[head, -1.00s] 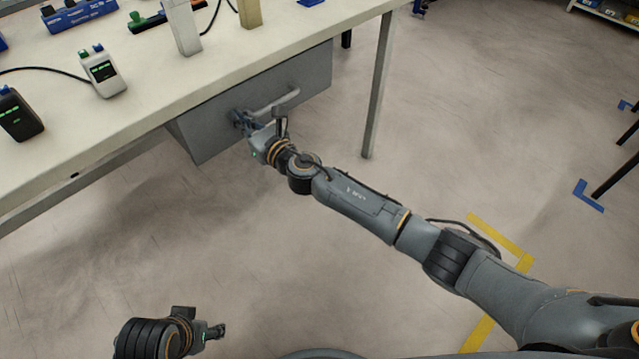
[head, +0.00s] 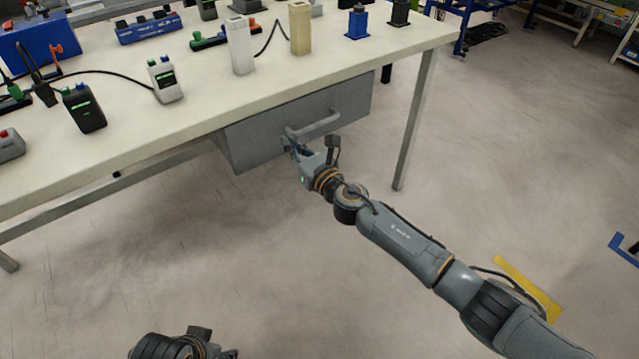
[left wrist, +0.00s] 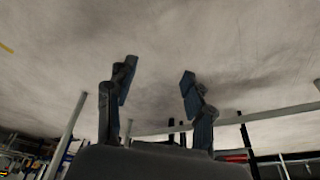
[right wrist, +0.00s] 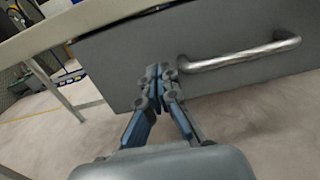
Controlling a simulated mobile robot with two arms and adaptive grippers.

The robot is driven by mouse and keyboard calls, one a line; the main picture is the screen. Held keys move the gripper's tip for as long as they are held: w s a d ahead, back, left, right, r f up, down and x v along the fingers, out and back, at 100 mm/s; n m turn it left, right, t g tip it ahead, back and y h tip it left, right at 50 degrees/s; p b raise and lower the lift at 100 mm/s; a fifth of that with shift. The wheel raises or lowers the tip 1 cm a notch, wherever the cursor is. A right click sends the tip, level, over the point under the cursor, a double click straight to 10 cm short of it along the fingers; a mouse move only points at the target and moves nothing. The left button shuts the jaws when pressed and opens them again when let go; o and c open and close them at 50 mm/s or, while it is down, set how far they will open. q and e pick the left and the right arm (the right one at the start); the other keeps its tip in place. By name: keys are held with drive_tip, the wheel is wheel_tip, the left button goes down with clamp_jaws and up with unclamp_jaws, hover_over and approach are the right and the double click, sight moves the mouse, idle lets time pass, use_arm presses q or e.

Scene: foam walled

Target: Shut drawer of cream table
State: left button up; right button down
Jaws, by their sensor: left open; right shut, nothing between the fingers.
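The cream table (head: 140,128) fills the upper left of the head view. Its grey drawer (head: 262,150) hangs under the front edge of the top, with its front close beneath that edge and no interior showing. A bar handle (head: 322,124) is on the drawer front; it also shows in the right wrist view (right wrist: 240,57). My right gripper (head: 287,138) is shut and empty, its tips at the drawer front just beside the handle's left end. Whether they touch the front is unclear. My left gripper (left wrist: 157,78) is open and empty, low over the floor, partly cut off in the head view.
Several devices stand on the tabletop, among them a black box (head: 84,108), a white one (head: 165,80) and a beige block (head: 300,28). A table leg (head: 415,125) stands right of the drawer. The floor (head: 290,250) before the table is clear.

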use_arm(q)
drive_tip(key=s+p+x, duration=0.1)
drive_tip(key=p+x, duration=0.1)
drive_tip(key=x, duration=0.6)
drive_tip(key=shift+s+d+f, duration=0.15)
drive_tip(key=shift+d+f, duration=0.05)
drive_tip(key=shift+f, duration=0.35)
use_arm(e)
drive_tip(key=v, duration=0.9)
drive_tip(key=shift+s+d+f, duration=0.2)
drive_tip(key=shift+s+d, duration=0.05)
drive_tip(key=shift+d, duration=0.05)
